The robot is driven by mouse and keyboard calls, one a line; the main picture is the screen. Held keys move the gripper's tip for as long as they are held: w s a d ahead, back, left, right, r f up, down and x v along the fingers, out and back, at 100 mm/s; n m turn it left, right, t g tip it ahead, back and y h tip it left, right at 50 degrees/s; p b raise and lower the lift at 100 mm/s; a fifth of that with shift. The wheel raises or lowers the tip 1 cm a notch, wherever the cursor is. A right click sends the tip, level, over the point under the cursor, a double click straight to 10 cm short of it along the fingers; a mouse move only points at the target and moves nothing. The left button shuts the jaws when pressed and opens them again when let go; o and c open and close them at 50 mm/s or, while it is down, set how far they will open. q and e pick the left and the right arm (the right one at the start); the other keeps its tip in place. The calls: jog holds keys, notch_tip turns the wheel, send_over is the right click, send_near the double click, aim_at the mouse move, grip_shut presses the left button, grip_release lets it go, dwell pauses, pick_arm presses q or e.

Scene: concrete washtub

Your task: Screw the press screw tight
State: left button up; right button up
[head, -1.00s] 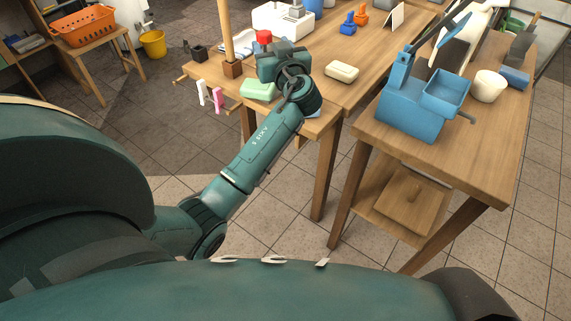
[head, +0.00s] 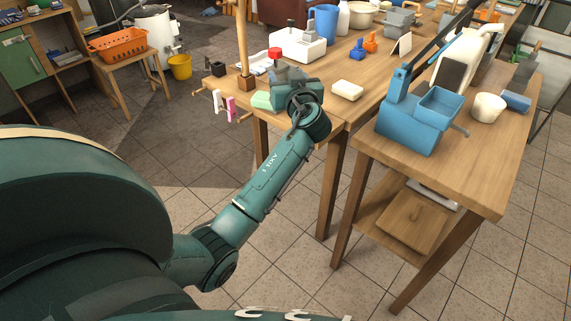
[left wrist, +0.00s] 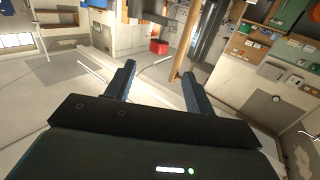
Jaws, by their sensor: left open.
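My left gripper (head: 292,82) is over the near left end of the long wooden table in the head view. In the left wrist view its two dark fingers (left wrist: 158,90) are apart with nothing between them. A red-topped piece (head: 275,53) shows just behind the gripper. I cannot tell whether it is the press screw, and no screw thread is clear. An upright wooden post (head: 243,40) stands on a dark wooden block to the left of the gripper. A wooden post (left wrist: 182,45) also shows beyond the fingers in the wrist view. My right gripper is not in view.
A pale green block (head: 262,100) lies beside the gripper and a cream block (head: 347,90) to its right. Pink and white clips (head: 229,107) hang at the table's left edge. A blue device (head: 408,125) and a cream cup (head: 488,108) stand on the right table.

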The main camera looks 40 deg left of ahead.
pick_arm(q)
jog(key=s+d+f+m+g+h, duration=0.1)
jog(key=s+d+f+m+h, duration=0.1)
jog(key=s+f, duration=0.3)
jog(key=s+d+f+m+g+h, duration=0.1)
jog(key=s+d+f+m+h, duration=0.1)
jog(key=f, duration=0.7)
jog(key=shift+s+d+f+m+h+b, duration=0.35)
jog(key=shift+s+d+h, duration=0.5)
jog(key=shift+s, duration=0.95)
jog(key=shift+o, duration=0.3)
jog(key=shift+d, duration=0.1)
